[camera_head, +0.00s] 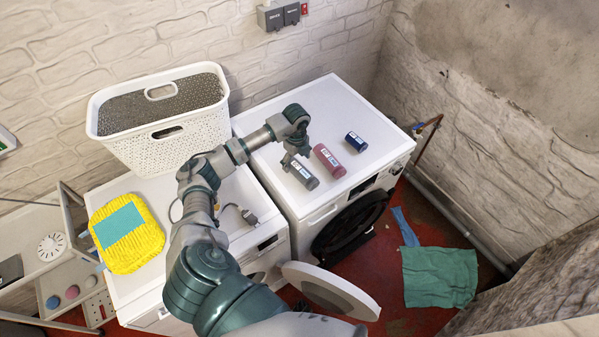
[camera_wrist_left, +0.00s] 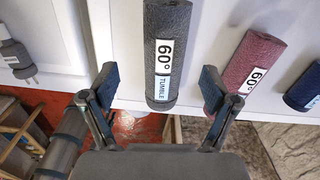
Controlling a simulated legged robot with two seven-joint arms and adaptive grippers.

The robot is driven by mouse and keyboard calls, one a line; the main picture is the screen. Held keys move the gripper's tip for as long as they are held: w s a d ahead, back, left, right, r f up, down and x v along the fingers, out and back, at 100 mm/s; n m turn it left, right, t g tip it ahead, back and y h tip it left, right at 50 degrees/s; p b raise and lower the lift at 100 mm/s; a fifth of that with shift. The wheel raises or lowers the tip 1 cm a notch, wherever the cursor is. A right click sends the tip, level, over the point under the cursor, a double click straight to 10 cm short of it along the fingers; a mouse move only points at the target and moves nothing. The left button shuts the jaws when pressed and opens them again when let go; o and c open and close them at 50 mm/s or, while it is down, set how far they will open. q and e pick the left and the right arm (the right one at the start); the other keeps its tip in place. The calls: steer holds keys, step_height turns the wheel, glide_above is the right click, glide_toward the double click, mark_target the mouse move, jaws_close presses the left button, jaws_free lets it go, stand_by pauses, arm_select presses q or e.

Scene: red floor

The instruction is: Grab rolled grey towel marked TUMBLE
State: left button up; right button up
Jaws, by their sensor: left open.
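The rolled grey towel (camera_head: 302,173) lies on top of the right-hand white machine, leftmost of the rolls there. In the left wrist view the grey towel (camera_wrist_left: 168,40) carries a white label reading 60° and a blue strip reading TUMBLE. My left gripper (camera_head: 294,153) is over the towel's far end in the head view, partly hiding it. In the left wrist view my left gripper (camera_wrist_left: 158,85) is open, with one finger on each side of the towel and gaps between. My right gripper is not in view.
A pink roll (camera_head: 329,161) lies just right of the grey towel, and a dark blue roll (camera_head: 356,142) farther right. A white basket (camera_head: 160,147) and a yellow item (camera_head: 150,250) sit on the left machine. A plug (camera_head: 249,216) lies near that machine's right edge.

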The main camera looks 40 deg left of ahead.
mark_target(298, 166)
arm_select(q)
steer(key=f, duration=0.3)
steer(key=shift+w+d+f+p, duration=0.15)
steer(key=shift+w+f+p, duration=0.05)
steer(key=shift+f+p, duration=0.2)
steer(key=shift+d+f, duration=0.2)
steer(key=shift+f, duration=0.25)
steer(key=shift+a, duration=0.2)
steer(key=c, duration=1.3)
